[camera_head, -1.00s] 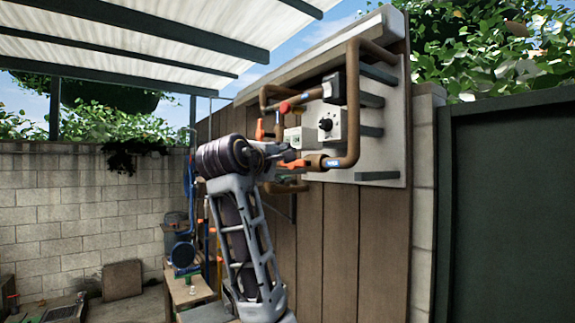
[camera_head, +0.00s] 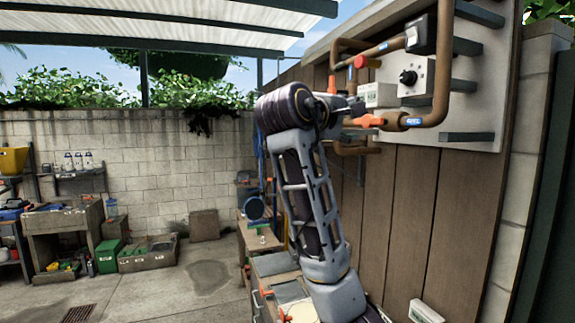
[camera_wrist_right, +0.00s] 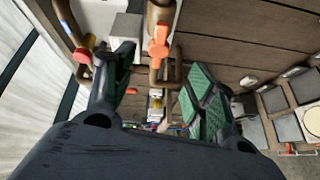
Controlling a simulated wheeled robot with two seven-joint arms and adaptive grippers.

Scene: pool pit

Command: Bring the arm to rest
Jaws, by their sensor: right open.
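My right arm rises in the head view to the pipe panel. My right gripper (camera_head: 348,108) is partly hidden behind its own wrist there, close to the orange valve handle (camera_head: 369,121). In the right wrist view the gripper (camera_wrist_right: 162,82) has its green-padded fingers spread, with nothing between the pads. An orange handle (camera_wrist_right: 159,44) on a copper pipe shows beyond the fingertips in that view. My left gripper is in neither view.
The panel (camera_head: 470,90) carries copper pipes (camera_head: 440,80), a knob box (camera_head: 412,77) and a red handle (camera_head: 361,62) on the wooden wall (camera_head: 400,220). A cluttered bench (camera_head: 262,240) stands behind the arm. The concrete floor (camera_head: 165,295) at left is open.

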